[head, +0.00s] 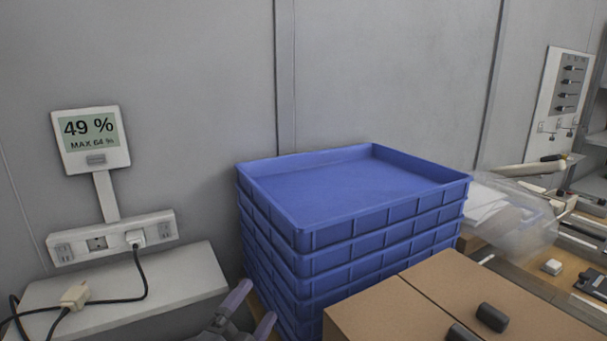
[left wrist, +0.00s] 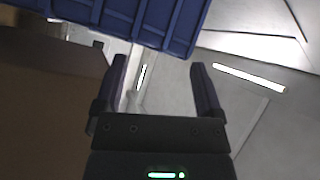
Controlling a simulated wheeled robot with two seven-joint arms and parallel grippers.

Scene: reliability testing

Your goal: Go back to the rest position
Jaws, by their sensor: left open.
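My left gripper (head: 250,312) shows at the bottom edge of the head view, in front of the blue crate stack and beside the cardboard box. In the left wrist view its two fingers (left wrist: 160,85) stand apart with nothing between them. My right gripper is in neither view.
A stack of several blue crates (head: 345,232) stands against the wall; the top one is empty. A cardboard box (head: 380,308) with black objects on it is in front. At left, a white shelf (head: 185,275) stands below a socket strip (head: 75,247) with a plugged cable. A display (head: 90,140) reads 49 %.

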